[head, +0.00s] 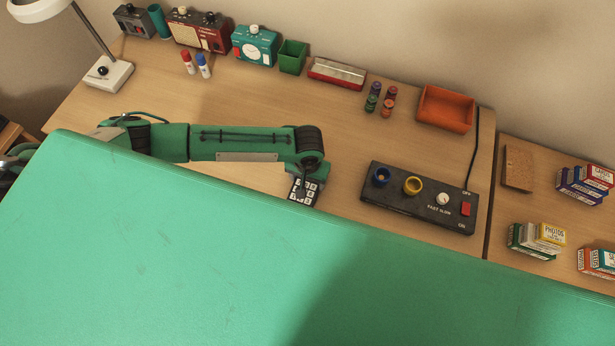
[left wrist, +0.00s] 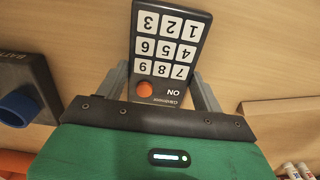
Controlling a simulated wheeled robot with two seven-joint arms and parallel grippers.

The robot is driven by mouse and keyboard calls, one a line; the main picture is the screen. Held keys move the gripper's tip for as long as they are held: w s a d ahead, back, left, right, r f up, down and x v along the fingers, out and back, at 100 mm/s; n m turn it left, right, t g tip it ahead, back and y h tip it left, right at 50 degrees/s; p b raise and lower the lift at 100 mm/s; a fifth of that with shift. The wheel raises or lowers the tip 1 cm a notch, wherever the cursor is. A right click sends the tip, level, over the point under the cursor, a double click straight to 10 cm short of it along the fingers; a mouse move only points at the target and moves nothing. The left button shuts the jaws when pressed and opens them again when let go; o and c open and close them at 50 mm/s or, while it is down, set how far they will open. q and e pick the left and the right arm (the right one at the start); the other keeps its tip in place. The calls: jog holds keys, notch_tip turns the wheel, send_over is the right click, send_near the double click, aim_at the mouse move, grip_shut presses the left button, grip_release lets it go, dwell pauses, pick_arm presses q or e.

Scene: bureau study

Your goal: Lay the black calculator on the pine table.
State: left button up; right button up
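The black calculator (head: 303,190) has white number keys. In the left wrist view, the calculator (left wrist: 168,48) also shows an orange button and lies between the two grey fingers of my left gripper (left wrist: 166,85), which look closed on its sides. In the head view, my left gripper (head: 308,180) is at the end of the green arm, over the wooden desk, with the calculator sticking out below it. The gap between calculator and desk is hard to judge. I cannot tell for certain which wooden surface is the pine table. My right gripper is out of view.
The wooden desk (head: 260,110) has a pale wooden piece (head: 240,177) under my arm. A black control box (head: 420,197) with blue and yellow cups stands right of the calculator. An orange tray (head: 445,108), a red tray (head: 337,73) and a green bin (head: 292,57) line the back.

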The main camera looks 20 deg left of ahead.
pick_arm(q)
jog(key=o, duration=0.4)
jog(key=shift+r, duration=0.1)
notch_tip(320, 180, up, 12)
jog(key=b, duration=0.1)
dwell(0.7)
